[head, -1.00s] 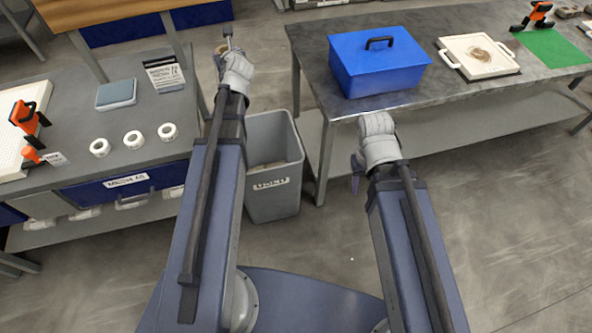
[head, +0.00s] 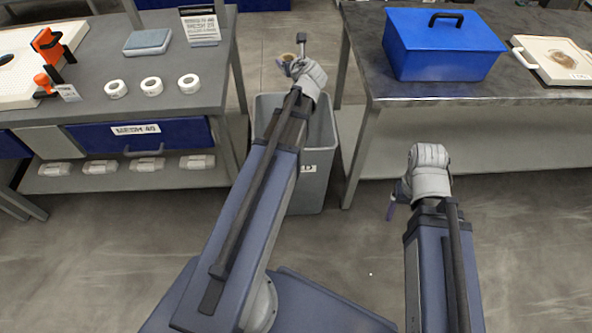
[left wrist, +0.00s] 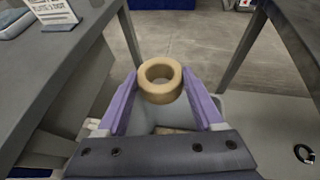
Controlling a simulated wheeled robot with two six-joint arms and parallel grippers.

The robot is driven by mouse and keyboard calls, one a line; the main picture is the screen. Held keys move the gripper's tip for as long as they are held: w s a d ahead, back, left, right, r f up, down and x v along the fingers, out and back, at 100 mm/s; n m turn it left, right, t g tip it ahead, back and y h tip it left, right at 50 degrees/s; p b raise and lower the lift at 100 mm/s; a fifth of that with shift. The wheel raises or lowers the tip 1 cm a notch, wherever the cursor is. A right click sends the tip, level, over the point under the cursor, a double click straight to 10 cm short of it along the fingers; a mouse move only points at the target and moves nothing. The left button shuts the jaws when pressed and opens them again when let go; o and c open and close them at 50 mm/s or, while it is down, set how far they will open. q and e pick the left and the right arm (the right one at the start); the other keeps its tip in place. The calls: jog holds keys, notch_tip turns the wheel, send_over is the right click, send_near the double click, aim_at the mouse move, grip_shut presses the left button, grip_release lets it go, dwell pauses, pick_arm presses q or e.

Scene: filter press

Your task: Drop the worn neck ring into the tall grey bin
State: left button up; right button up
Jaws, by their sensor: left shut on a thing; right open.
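A tan, worn-looking neck ring (left wrist: 160,80) is held between the purple fingertips of my left gripper (left wrist: 160,88) in the left wrist view. In the head view the ring (head: 288,58) shows small at the end of my left gripper (head: 294,60), partly hidden by the wrist. The tall grey bin (head: 312,175) stands on the floor between the two tables, partly covered by my left arm. My left gripper is above the bin's far side; whether the ring is over the opening is hard to tell. My right gripper (head: 396,196) is open and empty, right of the bin.
A left table (head: 100,95) holds several white rolls and a blue-topped scale (head: 147,41). A right table (head: 420,90) holds a blue lidded box (head: 440,45) and a white tray (head: 530,62). The tables' edges flank the bin. Front floor is clear.

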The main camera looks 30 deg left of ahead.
pick_arm(q)
notch_tip(320, 180, down, 18)
jog(key=n+g+y+b, duration=0.1)
jog(key=n+b, duration=0.1)
jog(key=b, duration=1.4)
jog(key=shift+f+g, duration=0.15)
jog(key=shift+g, duration=0.15)
jog(key=shift+b, duration=0.35)
notch_tip(320, 180, down, 6)
jog(key=b, duration=0.5)
jog(key=shift+b, duration=0.4)
jog(key=o, duration=1.4)
jog(key=shift+s, duration=0.1)
